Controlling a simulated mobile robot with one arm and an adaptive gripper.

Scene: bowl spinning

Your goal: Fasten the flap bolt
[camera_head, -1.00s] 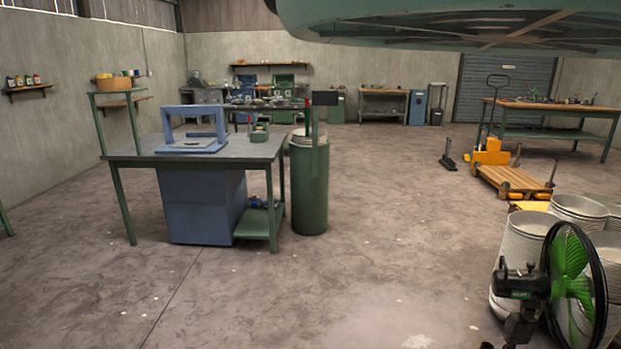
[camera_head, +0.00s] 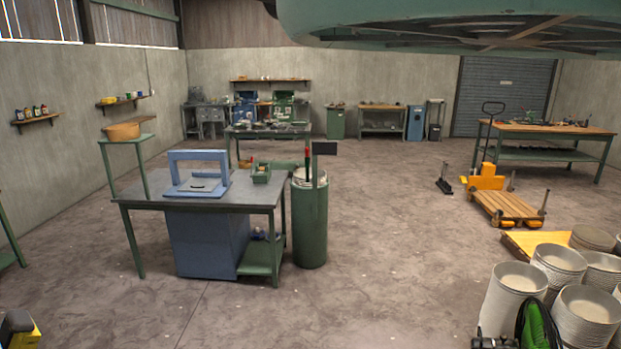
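I cannot make out a flap or a bolt in the head view. A workbench (camera_head: 133,199) stands left of the middle, with a blue frame-shaped machine (camera_head: 226,169) on its top and a blue cabinet (camera_head: 208,245) below. A small green box (camera_head: 261,173) sits at the bench's right end. A tall green drum (camera_head: 310,225) stands just right of the bench, with a dark panel (camera_head: 324,148) on a post by it. My gripper is not in view.
Stacks of pale buckets (camera_head: 512,300) and part of a green fan (camera_head: 537,325) fill the lower right. A yellow pallet truck (camera_head: 488,178) stands behind them. A yellow and black object (camera_head: 20,330) is cut off at lower left. The middle floor (camera_head: 390,250) is clear.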

